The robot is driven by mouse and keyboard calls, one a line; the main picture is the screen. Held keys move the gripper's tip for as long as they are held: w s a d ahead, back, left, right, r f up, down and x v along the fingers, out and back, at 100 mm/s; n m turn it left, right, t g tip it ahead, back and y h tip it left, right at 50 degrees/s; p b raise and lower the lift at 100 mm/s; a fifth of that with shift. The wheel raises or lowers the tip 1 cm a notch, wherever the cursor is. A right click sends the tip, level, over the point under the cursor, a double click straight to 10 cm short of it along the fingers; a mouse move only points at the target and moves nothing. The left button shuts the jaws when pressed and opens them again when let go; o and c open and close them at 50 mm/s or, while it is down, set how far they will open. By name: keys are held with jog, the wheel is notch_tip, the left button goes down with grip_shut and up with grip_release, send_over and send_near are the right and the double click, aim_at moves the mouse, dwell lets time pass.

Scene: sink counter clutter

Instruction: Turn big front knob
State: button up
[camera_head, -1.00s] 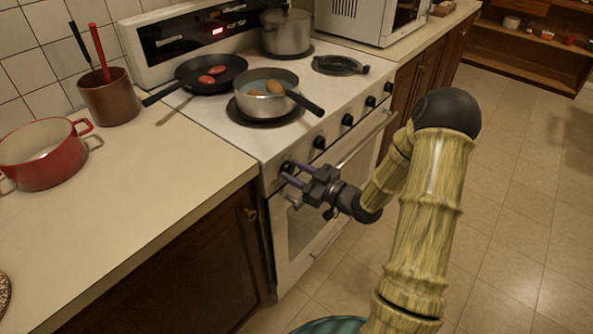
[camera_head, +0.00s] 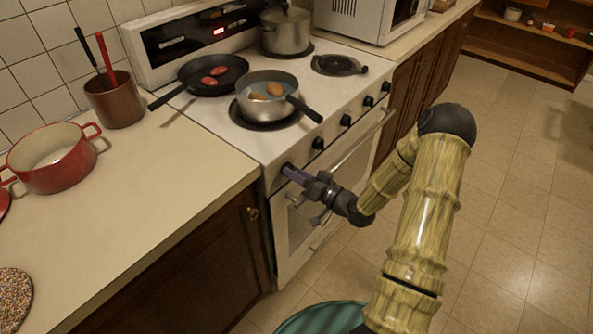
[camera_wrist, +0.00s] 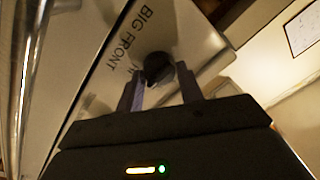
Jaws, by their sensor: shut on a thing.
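The big front knob (camera_wrist: 158,68) is a black knob on the white stove front, beside the printed words "BIG FRONT" in the wrist view. In the head view it is the leftmost knob (camera_head: 287,169) of the row, partly covered by my fingers. My gripper (camera_head: 293,173) reaches it from the front right. In the wrist view my gripper (camera_wrist: 164,84) has one finger on each side of the knob, shut on it. The exact contact points are dark and hard to see.
The stove (camera_head: 275,142) carries a black pan (camera_head: 233,84) with red items, a saucepan (camera_head: 287,108) with brownish items and a lidded pot (camera_head: 286,32). Several other knobs and the oven handle (camera_head: 352,150) lie right of my gripper. The floor in front is open.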

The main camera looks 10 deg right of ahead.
jog(key=shift+m, duration=0.3)
jog(key=o, duration=1)
jog(key=v, duration=1.7)
jog(key=shift+s+d+f+b, duration=0.1)
jog(key=shift+s+b, duration=0.15)
jog(key=shift+b, duration=0.15)
